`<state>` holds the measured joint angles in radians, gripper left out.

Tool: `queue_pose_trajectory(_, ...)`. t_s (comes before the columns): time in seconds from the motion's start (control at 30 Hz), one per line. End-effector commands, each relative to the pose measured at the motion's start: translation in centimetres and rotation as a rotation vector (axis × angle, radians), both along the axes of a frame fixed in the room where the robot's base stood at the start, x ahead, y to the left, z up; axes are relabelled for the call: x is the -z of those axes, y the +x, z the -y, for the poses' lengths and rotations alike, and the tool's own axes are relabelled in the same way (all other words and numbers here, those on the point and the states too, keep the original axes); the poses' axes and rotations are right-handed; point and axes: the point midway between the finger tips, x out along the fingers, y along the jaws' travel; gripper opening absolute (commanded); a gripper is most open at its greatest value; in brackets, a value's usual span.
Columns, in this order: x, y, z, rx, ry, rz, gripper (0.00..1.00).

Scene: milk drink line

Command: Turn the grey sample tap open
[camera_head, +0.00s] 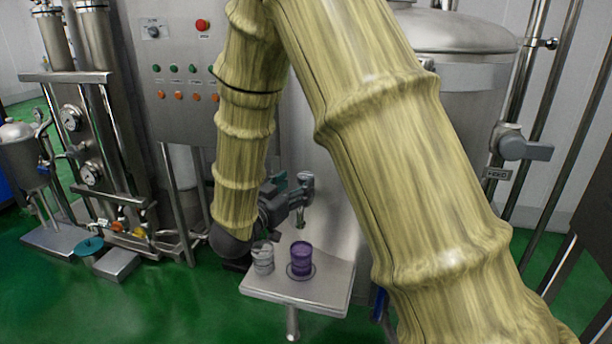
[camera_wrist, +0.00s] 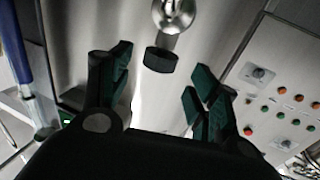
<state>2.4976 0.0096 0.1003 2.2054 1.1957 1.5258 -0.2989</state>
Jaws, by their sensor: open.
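The sample tap (camera_head: 306,181) sticks out from the steel tank wall above a small shelf in the head view. In the wrist view it shows as a shiny round metal body (camera_wrist: 176,12) with a dark grey handle end (camera_wrist: 160,60). My gripper (camera_head: 289,193) is close beside the tap, at its left in the head view. In the wrist view my gripper (camera_wrist: 157,82) has its green-padded fingers spread, with the handle end showing in the gap between them, near the fingertips. Nothing is held. I cannot tell whether a finger touches the tap.
A purple cup (camera_head: 302,258) and a grey cup (camera_head: 263,257) stand on the shelf (camera_head: 318,295) below the tap. A grey valve (camera_head: 523,147) is on a pipe at the right. A button panel (camera_head: 180,110) stands to the left. My arm covers much of the middle.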

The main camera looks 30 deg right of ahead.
Motion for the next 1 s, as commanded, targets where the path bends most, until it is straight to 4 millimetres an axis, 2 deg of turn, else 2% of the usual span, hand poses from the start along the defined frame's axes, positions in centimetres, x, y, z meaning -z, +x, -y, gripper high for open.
queue_pose_trajectory(0.1, -0.1, 0.8, 1.9, 0.002, 0.001, 0.0, 0.61)
queue_pose_trajectory(0.33, 0.0, 1.9, 4.4, 0.003, 0.002, -0.001, 0.61)
queue_pose_trajectory(0.5, 0.0, 2.3, 5.1, 0.001, 0.0, 0.0, 0.61)
queue_pose_trajectory(0.8, 0.0, 2.3, 5.2, 0.001, 0.0, 0.0, 0.61)
queue_pose_trajectory(1.0, 0.0, 2.3, 5.2, 0.001, 0.0, 0.0, 0.25)
